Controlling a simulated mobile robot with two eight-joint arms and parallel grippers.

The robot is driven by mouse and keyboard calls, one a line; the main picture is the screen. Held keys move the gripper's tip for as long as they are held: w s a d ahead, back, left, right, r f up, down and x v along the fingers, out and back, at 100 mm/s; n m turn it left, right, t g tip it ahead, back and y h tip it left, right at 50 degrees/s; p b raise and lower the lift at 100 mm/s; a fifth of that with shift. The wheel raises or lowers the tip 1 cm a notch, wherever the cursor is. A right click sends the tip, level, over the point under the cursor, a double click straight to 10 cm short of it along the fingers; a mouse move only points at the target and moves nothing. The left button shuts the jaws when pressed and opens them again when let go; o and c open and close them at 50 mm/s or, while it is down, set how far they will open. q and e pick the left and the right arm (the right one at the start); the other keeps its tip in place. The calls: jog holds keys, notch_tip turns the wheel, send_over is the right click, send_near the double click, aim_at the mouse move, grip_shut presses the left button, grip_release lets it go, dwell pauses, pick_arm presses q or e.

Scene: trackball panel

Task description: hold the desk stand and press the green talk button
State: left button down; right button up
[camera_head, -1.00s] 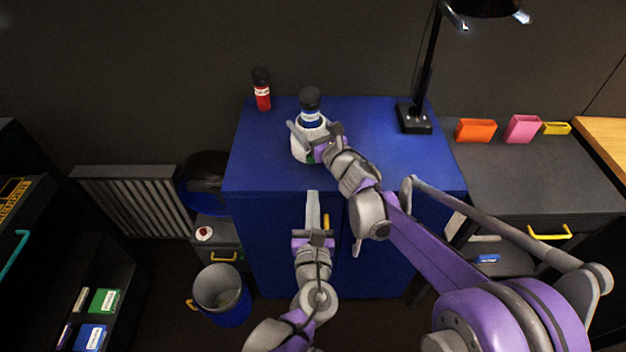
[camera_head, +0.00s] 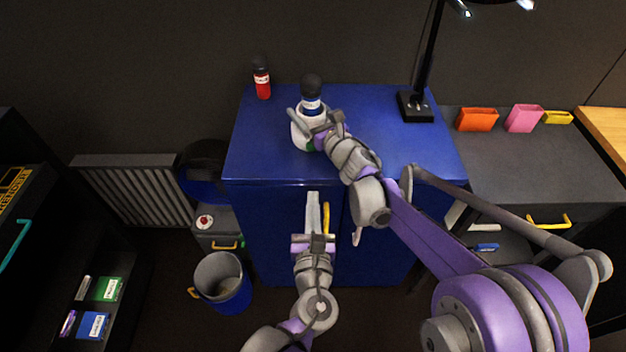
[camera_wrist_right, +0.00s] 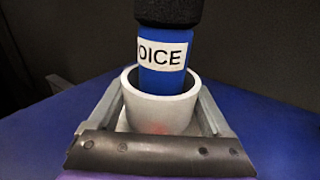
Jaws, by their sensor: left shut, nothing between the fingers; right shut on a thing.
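The desk stand (camera_head: 301,134) is a white cup-shaped holder on the blue cabinet top, with a blue microphone (camera_head: 311,104) with a black head upright in it. My right gripper (camera_head: 316,128) is shut on the stand. In the right wrist view, the stand's white cup (camera_wrist_right: 160,109) sits between the two fingers, and the microphone label reads "OICE". A small green patch (camera_head: 309,147) shows low on the stand's front, partly hidden by my right gripper; it may be the talk button. My left gripper (camera_head: 313,196) is shut and empty, in front of the cabinet below its top edge.
The blue cabinet top (camera_head: 250,160) is clear left of the stand. A yellow handle (camera_head: 326,217) is close beside my left gripper. A bin (camera_head: 222,283) stands on the floor.

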jog(key=o, duration=1)
jog(key=v, duration=1.2)
jog(key=v, duration=0.6)
jog(key=shift+p, duration=0.4)
